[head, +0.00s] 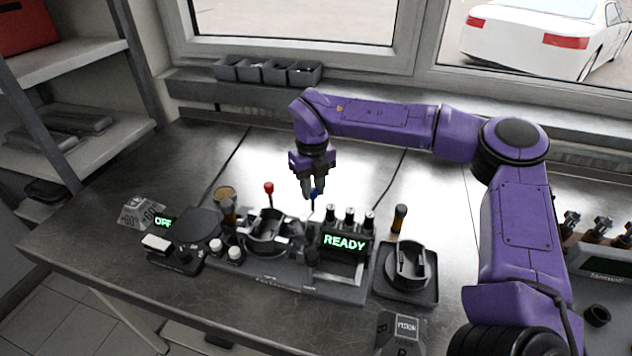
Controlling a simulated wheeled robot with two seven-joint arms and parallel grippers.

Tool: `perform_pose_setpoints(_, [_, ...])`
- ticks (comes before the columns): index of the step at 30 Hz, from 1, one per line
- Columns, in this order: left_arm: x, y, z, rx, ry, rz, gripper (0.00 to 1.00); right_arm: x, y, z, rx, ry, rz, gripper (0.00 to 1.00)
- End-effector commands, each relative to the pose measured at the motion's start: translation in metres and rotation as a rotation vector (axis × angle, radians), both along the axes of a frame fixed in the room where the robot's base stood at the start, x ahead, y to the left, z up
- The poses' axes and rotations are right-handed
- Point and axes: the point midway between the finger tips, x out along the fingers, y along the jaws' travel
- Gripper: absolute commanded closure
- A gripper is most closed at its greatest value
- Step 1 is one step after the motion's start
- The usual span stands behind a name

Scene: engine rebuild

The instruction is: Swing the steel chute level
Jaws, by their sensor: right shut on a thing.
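My right gripper (312,190) reaches down from the purple right arm over the middle of the bench. The handle stands at the back of a dark fixture (290,274) with a round cradle (268,236). A red-knobbed lever (269,188) stands upright left of the gripper. I cannot clearly make out which part of the fixture is the steel chute. My left gripper is not in view.
A green "READY" display (345,242) sits right of the cradle, with several dark-topped pegs behind it. A round holder on a dark tray (405,296) stands further right. A dark round device (197,226) is at left. Small bins (268,71) line the window ledge. The back bench is clear.

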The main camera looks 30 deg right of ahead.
Motion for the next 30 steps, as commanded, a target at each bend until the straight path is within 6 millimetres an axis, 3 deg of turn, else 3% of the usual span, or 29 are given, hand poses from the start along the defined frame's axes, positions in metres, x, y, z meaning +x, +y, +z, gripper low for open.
perform_pose_setpoints(15, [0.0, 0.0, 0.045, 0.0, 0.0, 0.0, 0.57, 0.016, 0.011, 0.005, 0.0, 0.0, 0.49, 1.0])
perform_pose_setpoints(30, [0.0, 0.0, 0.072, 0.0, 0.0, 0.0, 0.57, 0.024, 0.025, 0.003, -0.001, -0.001, 0.888, 1.0])
